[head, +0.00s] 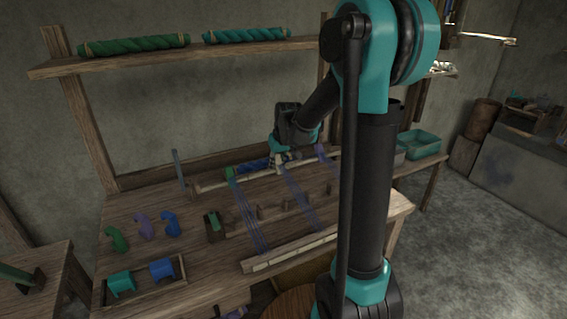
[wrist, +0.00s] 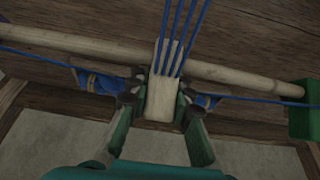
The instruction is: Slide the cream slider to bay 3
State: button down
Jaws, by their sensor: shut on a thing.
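The cream slider (wrist: 161,98) sits at a pale wooden rod (wrist: 210,72) in the wrist view, with several blue threads (wrist: 178,40) running up from it. My gripper (wrist: 159,101) is shut on the slider, one finger on each side. In the head view my gripper (head: 284,160) is over the back of the loom, by the rod; the slider is small there and partly hidden by the gripper. I cannot tell which part is bay 3, as no bay marks are readable.
A green block (wrist: 303,110) is by the rod's right end in the wrist view. Several wooden pegs (head: 283,201) and bundles of blue-violet threads (head: 248,215) cross the loom's middle. Coloured hook-shaped pieces (head: 170,223) and a wooden tray (head: 181,270) are at the left.

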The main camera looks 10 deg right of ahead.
jog(key=c, duration=1.3)
grip_release()
jog(key=shift+r, duration=0.1)
jog(key=v, duration=1.2)
